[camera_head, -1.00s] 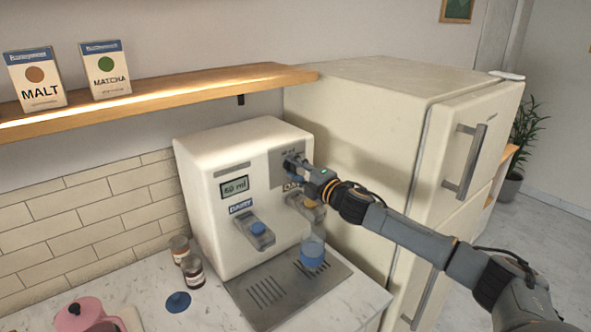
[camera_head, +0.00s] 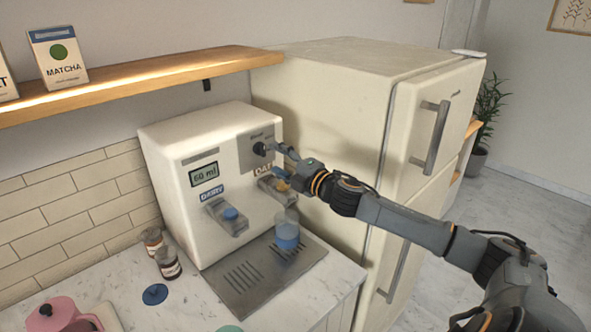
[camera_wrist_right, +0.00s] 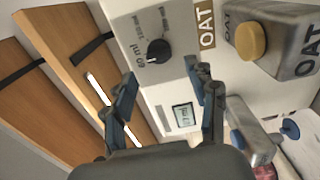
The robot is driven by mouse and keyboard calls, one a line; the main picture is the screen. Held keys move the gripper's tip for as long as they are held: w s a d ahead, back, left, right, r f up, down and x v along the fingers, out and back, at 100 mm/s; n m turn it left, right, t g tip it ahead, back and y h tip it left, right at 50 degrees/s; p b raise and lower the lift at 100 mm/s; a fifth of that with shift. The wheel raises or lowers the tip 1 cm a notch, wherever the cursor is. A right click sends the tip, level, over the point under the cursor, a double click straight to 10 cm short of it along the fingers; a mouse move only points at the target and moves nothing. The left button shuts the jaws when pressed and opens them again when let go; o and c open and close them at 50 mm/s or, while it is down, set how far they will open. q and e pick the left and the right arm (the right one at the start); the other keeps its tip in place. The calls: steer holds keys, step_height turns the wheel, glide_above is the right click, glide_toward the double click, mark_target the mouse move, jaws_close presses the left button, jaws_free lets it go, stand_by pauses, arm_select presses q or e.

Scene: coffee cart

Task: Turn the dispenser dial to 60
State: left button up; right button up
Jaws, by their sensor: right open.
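The white dispenser (camera_head: 175,165) stands on the counter, and its small display (camera_head: 205,174) reads 60 ml. Its black dial (camera_head: 260,149) sits on a grey panel at the upper right of the front. In the right wrist view the dial (camera_wrist_right: 158,50) has printed ml labels around it, and its light mark appears turned toward the 60 ml label. My right gripper (camera_head: 287,155) is open in front of the dial and slightly right of it. In the wrist view its fingers (camera_wrist_right: 164,82) are spread, with nothing between them and the dial beyond their tips. My left gripper is not in view.
A glass with blue content (camera_head: 286,235) stands on the drip tray (camera_head: 240,290) below the OAT spout (camera_head: 275,188). The DAIRY spout (camera_head: 229,216) is to its left. The cream fridge (camera_head: 345,110) stands close on the right. Small jars (camera_head: 168,263) stand left of the dispenser.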

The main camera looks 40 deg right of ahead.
steer(key=s, duration=0.6)
steer(key=shift+s+d, duration=0.2)
stand_by(0.5)
